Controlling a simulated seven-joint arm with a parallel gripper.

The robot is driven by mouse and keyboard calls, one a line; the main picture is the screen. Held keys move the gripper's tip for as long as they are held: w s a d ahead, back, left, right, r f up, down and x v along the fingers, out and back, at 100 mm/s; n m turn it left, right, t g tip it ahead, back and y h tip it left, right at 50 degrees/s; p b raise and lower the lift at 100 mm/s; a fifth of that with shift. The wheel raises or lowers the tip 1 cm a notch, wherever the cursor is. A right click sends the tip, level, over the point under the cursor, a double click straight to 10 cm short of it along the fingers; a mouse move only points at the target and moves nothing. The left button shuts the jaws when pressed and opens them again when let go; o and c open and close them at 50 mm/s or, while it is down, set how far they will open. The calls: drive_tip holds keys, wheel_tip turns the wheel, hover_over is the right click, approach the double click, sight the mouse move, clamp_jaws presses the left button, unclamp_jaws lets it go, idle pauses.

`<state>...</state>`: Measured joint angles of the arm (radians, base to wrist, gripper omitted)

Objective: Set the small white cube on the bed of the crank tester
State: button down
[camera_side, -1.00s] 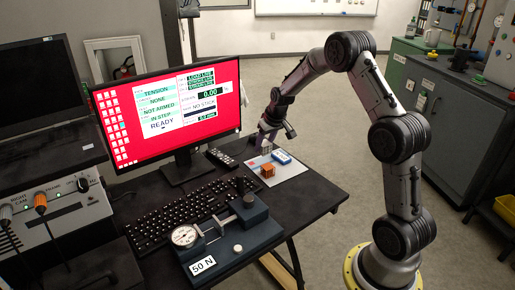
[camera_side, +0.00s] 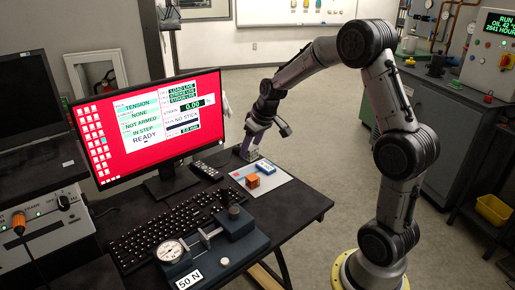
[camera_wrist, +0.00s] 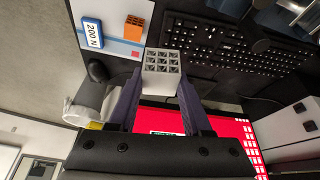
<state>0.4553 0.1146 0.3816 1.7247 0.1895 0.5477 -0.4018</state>
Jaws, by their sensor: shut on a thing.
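The small white lattice cube (camera_wrist: 160,72) is between the fingertips of my gripper (camera_wrist: 158,90) in the wrist view, and the fingers are shut on it. The crank tester (camera_side: 245,243) stands at the front of the desk in the side view. It has a blue-grey base, a round dial, a dark upright post and a "50 N" label. My gripper is well behind the tester and apart from it.
The white mat (camera_side: 284,180) holds an orange lattice cube (camera_side: 252,182) and a blue-and-white "200 N" block (camera_wrist: 93,33). A keyboard (camera_side: 170,225) and monitor (camera_side: 150,125) stand left of the gripper. A pale round disc (camera_side: 224,261) sits on the tester's base.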

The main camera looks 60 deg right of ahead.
drive_tip(key=w+a+n+y, duration=0.25)
drive_tip(key=a+n, duration=0.55)
drive_tip(key=a, duration=0.7)
drive_tip(key=n+g+y, duration=0.3)
drive_tip(key=n, duration=0.5)
hover_over(196, 250)
wheel_tip(196, 250, down, 8)
drive_tip(key=shift+f, duration=3.25)
drive_tip(key=shift+f, duration=0.3)
unclamp_jaws()
